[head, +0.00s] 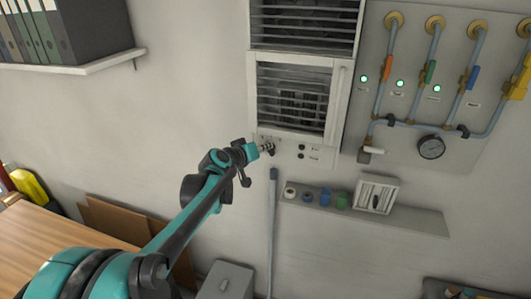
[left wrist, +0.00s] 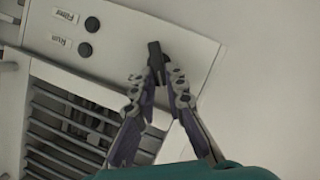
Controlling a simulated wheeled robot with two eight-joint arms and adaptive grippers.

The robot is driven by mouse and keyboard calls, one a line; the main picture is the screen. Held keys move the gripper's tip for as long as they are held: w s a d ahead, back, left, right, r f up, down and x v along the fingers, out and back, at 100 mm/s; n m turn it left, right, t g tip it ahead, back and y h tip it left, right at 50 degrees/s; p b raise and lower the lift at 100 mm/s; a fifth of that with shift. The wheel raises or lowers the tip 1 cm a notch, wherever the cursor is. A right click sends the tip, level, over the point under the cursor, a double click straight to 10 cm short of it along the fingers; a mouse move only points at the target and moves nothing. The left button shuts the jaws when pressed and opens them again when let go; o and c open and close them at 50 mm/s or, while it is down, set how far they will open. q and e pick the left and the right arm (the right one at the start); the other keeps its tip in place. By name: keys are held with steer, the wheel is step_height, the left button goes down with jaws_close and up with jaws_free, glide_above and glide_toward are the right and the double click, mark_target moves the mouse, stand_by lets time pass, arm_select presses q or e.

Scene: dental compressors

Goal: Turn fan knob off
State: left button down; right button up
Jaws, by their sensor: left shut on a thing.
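The fan unit (head: 284,147) is a pale wall panel with louvred grilles above it. My left gripper (head: 269,149) reaches its lower front panel from the left. In the left wrist view the fingertips of the left gripper (left wrist: 157,68) are closed on a small dark knob (left wrist: 154,50) on the pale panel. The knob is partly covered by the fingers, and its exact setting cannot be read. My right gripper is not in view.
Two dark buttons, labelled Filter (left wrist: 92,24) and Run (left wrist: 85,49), sit beside the knob. A pipe board with a gauge (head: 431,147) hangs to the right. A narrow shelf (head: 400,220) with small items lies below. A grey pole (head: 272,230) stands beneath the panel.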

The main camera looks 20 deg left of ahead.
arm_select(q)
steer(key=shift+a+f+n+h+b, duration=0.2)
steer(key=shift+n+h+b, duration=0.3)
steer(key=shift+n+b, duration=0.3)
steer(key=c, duration=1.6)
jaws_free()
steer(key=shift+o, duration=0.2)
steer(key=v, duration=1.2)
steer(key=shift+f, duration=0.15)
